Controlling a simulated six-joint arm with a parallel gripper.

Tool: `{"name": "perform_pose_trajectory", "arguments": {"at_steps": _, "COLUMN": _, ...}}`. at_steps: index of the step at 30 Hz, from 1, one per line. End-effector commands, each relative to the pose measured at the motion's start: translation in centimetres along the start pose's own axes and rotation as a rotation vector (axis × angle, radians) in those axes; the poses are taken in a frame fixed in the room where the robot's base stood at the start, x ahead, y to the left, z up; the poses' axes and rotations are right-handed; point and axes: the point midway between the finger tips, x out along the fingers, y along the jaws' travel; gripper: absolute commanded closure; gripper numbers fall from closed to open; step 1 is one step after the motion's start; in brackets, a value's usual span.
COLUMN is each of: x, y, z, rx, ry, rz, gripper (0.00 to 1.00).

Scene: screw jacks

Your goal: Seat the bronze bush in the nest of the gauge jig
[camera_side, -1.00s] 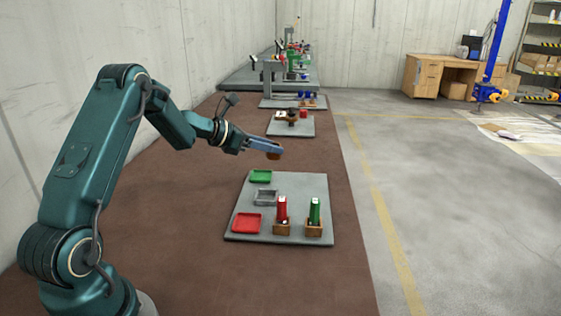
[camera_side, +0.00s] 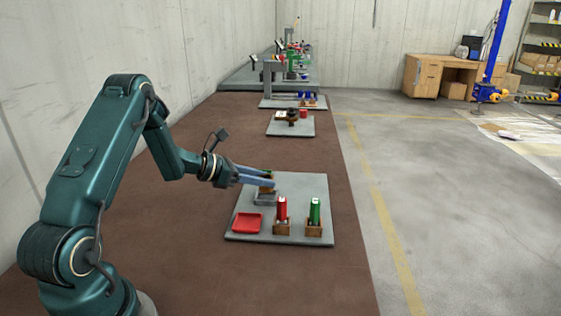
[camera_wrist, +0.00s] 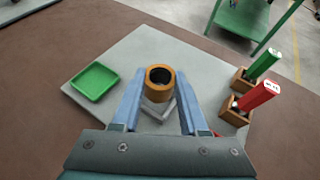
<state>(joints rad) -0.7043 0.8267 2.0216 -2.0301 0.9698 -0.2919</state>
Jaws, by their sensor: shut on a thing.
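My gripper (camera_wrist: 159,100) is shut on the bronze bush (camera_wrist: 160,75), a short hollow cylinder held upright between the fingertips. In the side view the bush (camera_side: 266,188) shows just below my gripper (camera_side: 270,180). The gauge jig's nest, a grey square block (camera_side: 265,199), stands on the grey plate directly under or very near the bush. In the wrist view the grey block (camera_wrist: 158,108) is mostly hidden behind the bush. I cannot tell whether the bush touches the nest or hangs just above it.
A green tray (camera_wrist: 96,81) lies left of the nest in the wrist view. A red tray (camera_side: 246,223) is at the plate's front left. Red (camera_side: 282,209) and green (camera_side: 315,211) upright pieces stand in wooden holders on the right. The grey plate (camera_side: 300,187) has bare room at its back right.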

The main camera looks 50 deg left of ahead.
Motion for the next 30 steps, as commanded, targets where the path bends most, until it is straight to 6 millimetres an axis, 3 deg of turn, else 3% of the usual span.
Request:
{"name": "perform_pose_trajectory", "arguments": {"at_steps": 6, "x": 1.2, "y": 0.0, "z": -2.4, "rx": -0.003, "ry": 0.000, "rz": -0.001, "gripper": 1.00}}
{"name": "perform_pose_trajectory", "arguments": {"at_steps": 20, "x": 1.5, "y": 0.0, "z": -3.0, "rx": 0.000, "ry": -0.002, "rz": 0.000, "gripper": 1.00}}
{"name": "perform_pose_trajectory", "arguments": {"at_steps": 21, "x": 1.4, "y": 0.0, "z": -2.9, "rx": 0.000, "ry": -0.001, "rz": 0.000, "gripper": 0.42}}
{"name": "perform_pose_trajectory", "arguments": {"at_steps": 22, "x": 1.4, "y": 0.0, "z": -2.9, "rx": 0.000, "ry": -0.001, "rz": 0.000, "gripper": 0.30}}
{"name": "perform_pose_trajectory", "arguments": {"at_steps": 30, "x": 1.4, "y": 0.0, "z": -2.9, "rx": 0.000, "ry": 0.000, "rz": 0.000, "gripper": 0.27}}
